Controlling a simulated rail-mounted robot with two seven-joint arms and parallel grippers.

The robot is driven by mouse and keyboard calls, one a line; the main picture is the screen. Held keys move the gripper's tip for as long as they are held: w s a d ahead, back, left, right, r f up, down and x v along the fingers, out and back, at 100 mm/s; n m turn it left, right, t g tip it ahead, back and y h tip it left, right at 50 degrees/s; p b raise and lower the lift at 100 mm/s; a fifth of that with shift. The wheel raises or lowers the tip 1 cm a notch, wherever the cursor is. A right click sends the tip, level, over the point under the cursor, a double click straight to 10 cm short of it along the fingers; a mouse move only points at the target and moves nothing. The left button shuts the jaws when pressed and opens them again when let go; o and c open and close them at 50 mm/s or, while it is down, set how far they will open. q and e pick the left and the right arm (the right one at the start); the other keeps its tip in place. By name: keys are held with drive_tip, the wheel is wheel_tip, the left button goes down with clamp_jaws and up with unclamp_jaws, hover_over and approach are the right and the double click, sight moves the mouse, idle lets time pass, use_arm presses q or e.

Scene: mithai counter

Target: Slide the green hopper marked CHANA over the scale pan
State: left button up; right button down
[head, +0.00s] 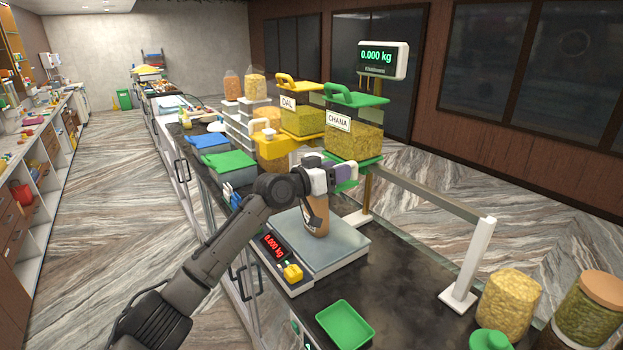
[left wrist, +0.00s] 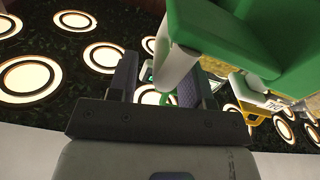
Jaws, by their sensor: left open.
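The green hopper marked CHANA (head: 355,125) hangs at the rail's left end, with yellow-green grains behind its clear wall. The scale pan (head: 345,243) is a flat grey plate in front of and below it. My left gripper (head: 345,176) is open just below and in front of the hopper, above the pan's back part. In the left wrist view, the gripper (left wrist: 158,82) points up. A white rounded piece (left wrist: 176,68) under the green hopper (left wrist: 235,35) shows close to the right finger; I cannot tell whether they touch. My right gripper is not in view.
The yellow DAL hopper (head: 303,121) stands left of the green one. A brown container (head: 316,216) is at the pan, partly hidden by my wrist. The rail (head: 430,192) runs right to a white post (head: 468,265). A green tray (head: 345,325) lies in front; dark counter is clear right of the pan.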

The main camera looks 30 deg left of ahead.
use_arm(q)
drive_tip(key=b+v, duration=0.3)
drive_tip(key=v, duration=1)
